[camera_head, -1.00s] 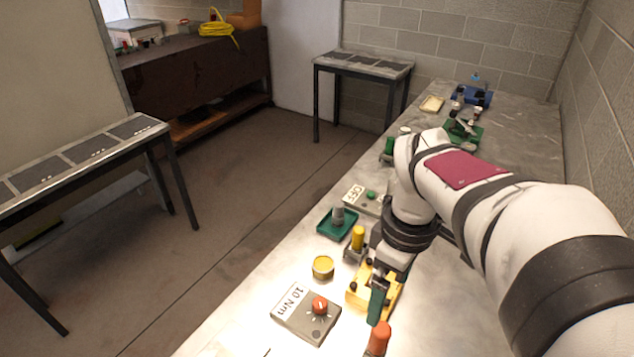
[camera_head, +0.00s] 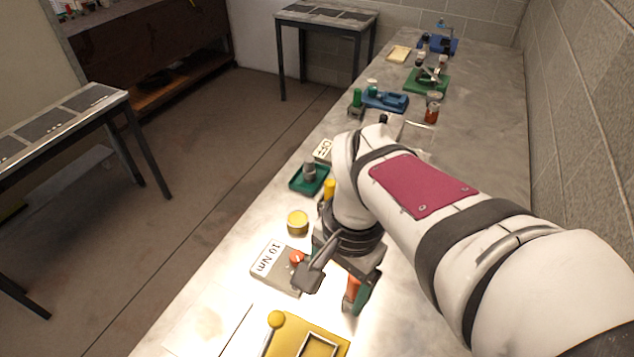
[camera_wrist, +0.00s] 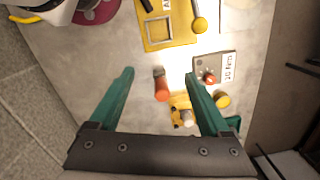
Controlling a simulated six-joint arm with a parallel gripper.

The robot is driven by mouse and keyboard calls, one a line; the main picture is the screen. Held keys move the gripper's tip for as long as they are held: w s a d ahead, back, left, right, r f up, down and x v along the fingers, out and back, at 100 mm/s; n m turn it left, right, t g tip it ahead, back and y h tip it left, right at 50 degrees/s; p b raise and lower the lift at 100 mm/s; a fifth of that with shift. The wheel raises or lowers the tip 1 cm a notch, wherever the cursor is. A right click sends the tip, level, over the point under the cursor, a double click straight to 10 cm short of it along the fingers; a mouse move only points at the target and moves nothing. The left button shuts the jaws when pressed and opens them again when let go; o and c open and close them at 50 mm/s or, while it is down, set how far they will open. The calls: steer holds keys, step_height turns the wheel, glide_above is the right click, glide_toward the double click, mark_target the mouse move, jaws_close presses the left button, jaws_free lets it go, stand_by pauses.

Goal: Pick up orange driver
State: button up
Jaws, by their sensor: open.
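The orange driver (camera_head: 352,288) shows partly beside my gripper's green finger in the head view; the gripper hides some of it. In the wrist view the driver (camera_wrist: 162,90) has an orange handle and a darker grey-brown end. My gripper (camera_wrist: 160,74) is open, with its two green fingers apart and nothing held. My gripper is also in the head view (camera_head: 336,288), low over the bench.
A grey box marked 10 Nm (camera_head: 268,264) with a red knob and a yellow tin (camera_head: 298,222) stand left of my gripper. A yellow plate with a frame (camera_wrist: 158,40) lies near the driver. A yellow block (camera_wrist: 180,104) is close by. A wall runs along the right.

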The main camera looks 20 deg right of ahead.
mark_target(356, 283)
steer(key=w+d+f+m, duration=0.2)
steer(key=w+d+m, duration=0.4)
steer(key=w+d, duration=0.1)
steer(key=shift+h, duration=0.4)
steer(key=f, duration=1.4)
steer(key=shift+s+d+f, duration=0.15)
steer(key=shift+s+f, duration=0.1)
steer(key=shift+f, duration=0.1)
jaws_close()
